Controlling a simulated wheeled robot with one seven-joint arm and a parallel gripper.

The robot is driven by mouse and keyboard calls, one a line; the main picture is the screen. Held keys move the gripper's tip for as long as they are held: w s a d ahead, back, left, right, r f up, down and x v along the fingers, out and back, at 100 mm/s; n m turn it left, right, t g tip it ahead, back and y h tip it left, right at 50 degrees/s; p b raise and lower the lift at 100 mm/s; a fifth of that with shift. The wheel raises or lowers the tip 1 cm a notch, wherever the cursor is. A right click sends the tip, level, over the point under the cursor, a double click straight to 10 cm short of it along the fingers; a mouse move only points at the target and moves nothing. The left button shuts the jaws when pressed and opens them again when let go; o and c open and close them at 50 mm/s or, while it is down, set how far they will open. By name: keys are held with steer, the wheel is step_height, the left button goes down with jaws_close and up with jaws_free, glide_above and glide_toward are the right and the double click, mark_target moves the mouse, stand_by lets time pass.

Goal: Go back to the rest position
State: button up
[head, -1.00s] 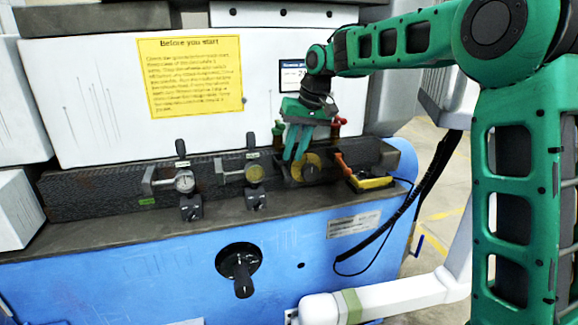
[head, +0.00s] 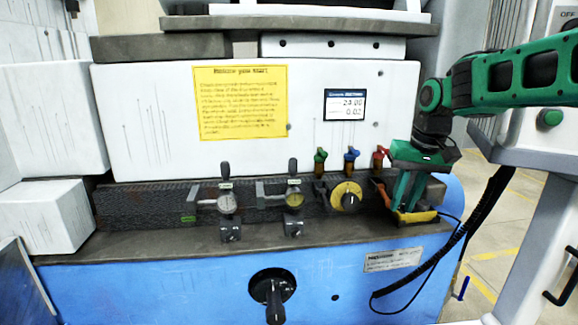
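My gripper (head: 407,205) is at the right end of the machine ledge, pointing down. Its green fingers are in front of or just above a yellow and dark device with a cable (head: 414,216), and partly cover it. I cannot tell whether the fingers touch it, nor whether there is a gap between them. My arm is stretched out from the right edge of the view.
A black handle (head: 272,290) sticks out in front. A grey panel stands right.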

steer(key=s+d+f+m, duration=0.1)
steer(key=s+d+f, duration=0.2)
steer(key=s, duration=0.7)
steer(key=s+d+f+m+g, duration=0.1)
steer(key=s+d+f, duration=0.3)
steer(key=s, duration=0.7)
steer(key=s+d+f+m+g, duration=0.1)
steer(key=s+d+f+m, duration=0.2)
steer(key=s, duration=0.8)
steer(key=shift+d+f+h, duration=0.4)
steer(key=shift+d+f, duration=0.2)
steer(key=shift+d, duration=0.45)
steer(key=shift+w+f, duration=0.25)
steer(key=shift+w, duration=0.3)
